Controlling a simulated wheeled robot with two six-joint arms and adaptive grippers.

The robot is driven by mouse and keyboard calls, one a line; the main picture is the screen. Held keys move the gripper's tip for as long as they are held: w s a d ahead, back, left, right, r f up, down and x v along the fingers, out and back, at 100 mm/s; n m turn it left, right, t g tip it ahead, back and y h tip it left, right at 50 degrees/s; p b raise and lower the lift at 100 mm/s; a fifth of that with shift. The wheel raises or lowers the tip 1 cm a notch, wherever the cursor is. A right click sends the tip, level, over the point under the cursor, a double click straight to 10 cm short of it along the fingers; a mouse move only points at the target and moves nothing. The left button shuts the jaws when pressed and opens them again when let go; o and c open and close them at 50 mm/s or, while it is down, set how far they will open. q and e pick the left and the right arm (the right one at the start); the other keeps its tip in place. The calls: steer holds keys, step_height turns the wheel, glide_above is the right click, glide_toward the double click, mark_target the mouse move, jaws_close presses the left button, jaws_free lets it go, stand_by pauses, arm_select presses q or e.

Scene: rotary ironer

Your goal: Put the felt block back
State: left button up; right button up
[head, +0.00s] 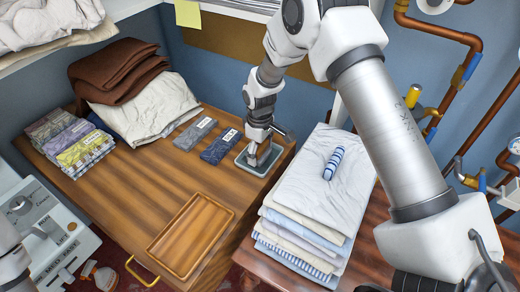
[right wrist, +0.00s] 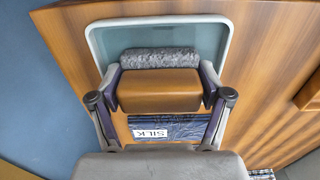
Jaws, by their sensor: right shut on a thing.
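The felt block (right wrist: 158,90) shows in the right wrist view as a brown wooden body with a speckled grey felt strip (right wrist: 160,58) along its far side. My right gripper (right wrist: 160,82) is shut on it, one finger at each end. Block and fingers overlap a shallow tray with a pale rim (right wrist: 231,40). In the head view my right gripper (head: 257,152) points down over this small grey tray (head: 243,166) at the table's right back edge. I cannot tell whether the block touches the tray floor. My left gripper is out of view.
Two labelled cloth swatches (head: 220,146) lie just left of the tray. An empty wooden tray (head: 190,236) is at the front. A stack of folded linens (head: 315,200) with a striped roll (head: 334,163) stands right. Folded cloths (head: 70,142) lie at left.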

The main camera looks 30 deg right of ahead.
steer(key=o, duration=1)
steer(key=shift+c, duration=0.2)
step_height(320, 180, up, 12)
steer(key=shift+r+b, duration=0.15)
steer(key=shift+b, duration=0.4)
